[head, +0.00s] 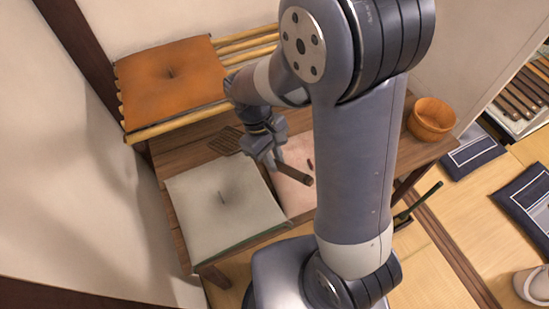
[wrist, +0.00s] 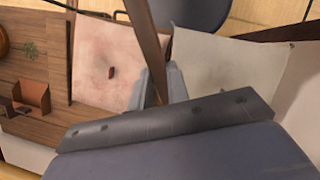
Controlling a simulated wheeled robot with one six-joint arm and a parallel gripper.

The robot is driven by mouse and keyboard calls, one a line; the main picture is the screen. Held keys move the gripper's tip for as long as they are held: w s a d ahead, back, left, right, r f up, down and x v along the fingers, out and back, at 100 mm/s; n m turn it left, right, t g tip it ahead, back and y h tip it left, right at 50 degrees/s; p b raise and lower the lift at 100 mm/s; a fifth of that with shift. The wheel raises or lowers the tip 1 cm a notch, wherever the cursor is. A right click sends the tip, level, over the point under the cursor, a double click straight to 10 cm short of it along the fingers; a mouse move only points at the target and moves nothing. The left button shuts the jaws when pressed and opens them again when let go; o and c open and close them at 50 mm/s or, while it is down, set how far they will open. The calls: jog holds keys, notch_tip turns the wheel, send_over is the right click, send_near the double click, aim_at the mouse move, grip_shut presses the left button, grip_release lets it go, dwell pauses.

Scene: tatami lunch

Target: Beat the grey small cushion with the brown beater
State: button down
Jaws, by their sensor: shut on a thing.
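The grey small cushion (head: 215,205) lies flat at the front left of the low wooden table. It also shows as a pale square in the wrist view (wrist: 215,65). My gripper (head: 276,160) is above the table, behind and right of the grey cushion, shut on the brown beater (head: 294,174). The beater's stick runs between my fingertips in the wrist view (wrist: 149,45). A lattice shape left of my gripper looks like the beater's head, apart from the grey cushion; my gripper hides the part between. I cannot tell its height above the table.
A pink cushion (wrist: 105,45) with a small dark red thing (wrist: 111,72) on it lies right beside the grey one. An orange cushion (head: 170,75) lies on a slatted rack behind. A wooden bowl (head: 432,119) stands at the table's right end. A wall stands close on the left.

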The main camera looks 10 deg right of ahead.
jog(key=shift+f, duration=0.1)
notch_tip(320, 180, down, 9)
jog(key=b, duration=0.8)
notch_tip(320, 180, up, 9)
jog(key=p, duration=0.8)
jog(key=shift+r+p, duration=0.2)
jog(key=shift+p, duration=0.2)
jog(key=shift+f, duration=0.1)
